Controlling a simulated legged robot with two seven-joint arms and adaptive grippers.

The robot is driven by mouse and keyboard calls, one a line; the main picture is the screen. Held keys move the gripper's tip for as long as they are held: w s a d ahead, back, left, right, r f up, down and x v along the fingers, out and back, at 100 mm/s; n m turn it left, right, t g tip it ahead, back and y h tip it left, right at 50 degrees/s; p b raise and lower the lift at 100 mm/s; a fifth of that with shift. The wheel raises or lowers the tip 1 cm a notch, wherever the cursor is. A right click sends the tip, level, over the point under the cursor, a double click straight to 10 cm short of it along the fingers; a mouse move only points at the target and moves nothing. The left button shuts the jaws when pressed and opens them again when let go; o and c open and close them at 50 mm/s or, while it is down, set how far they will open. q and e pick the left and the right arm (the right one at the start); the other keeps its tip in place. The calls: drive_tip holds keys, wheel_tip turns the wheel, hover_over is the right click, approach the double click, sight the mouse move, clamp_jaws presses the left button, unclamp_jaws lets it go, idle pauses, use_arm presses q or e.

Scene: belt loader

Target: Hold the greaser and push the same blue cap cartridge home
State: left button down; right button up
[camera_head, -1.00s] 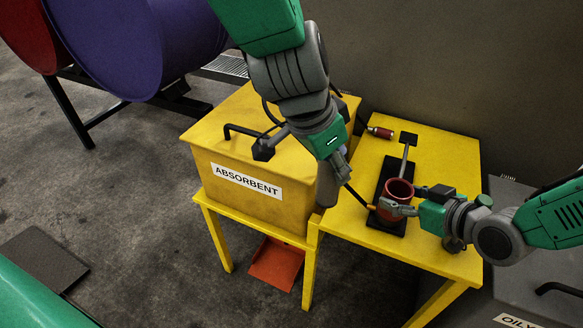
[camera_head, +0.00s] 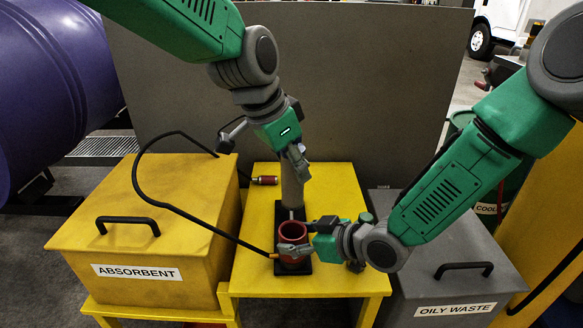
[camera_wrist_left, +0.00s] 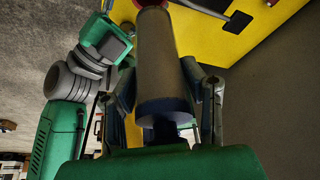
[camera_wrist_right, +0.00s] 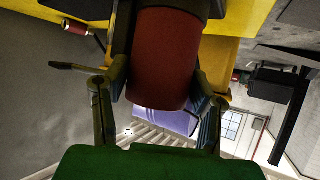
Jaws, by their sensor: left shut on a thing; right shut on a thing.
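My right gripper (camera_head: 297,248) is shut on the red cup (camera_head: 293,231), which stands on a black base and shows large in the right wrist view (camera_wrist_right: 162,60).
The yellow absorbent bin (camera_head: 130,240) stands left of the yellow table (camera_head: 335,205), with the hose looping over it. The grey oily waste bin (camera_head: 450,240) stands right. A grey panel (camera_head: 370,100) rises behind. The table's back right is clear.

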sight(293, 192)
use_arm(q)
drive_tip(key=shift+f, duration=0.1)
drive_tip(key=shift+f, duration=2.9)
drive_tip(key=shift+s+f, duration=0.1)
drive_tip(key=shift+f, duration=3.8)
drive_tip(key=shift+r, duration=0.2)
idle(0.9)
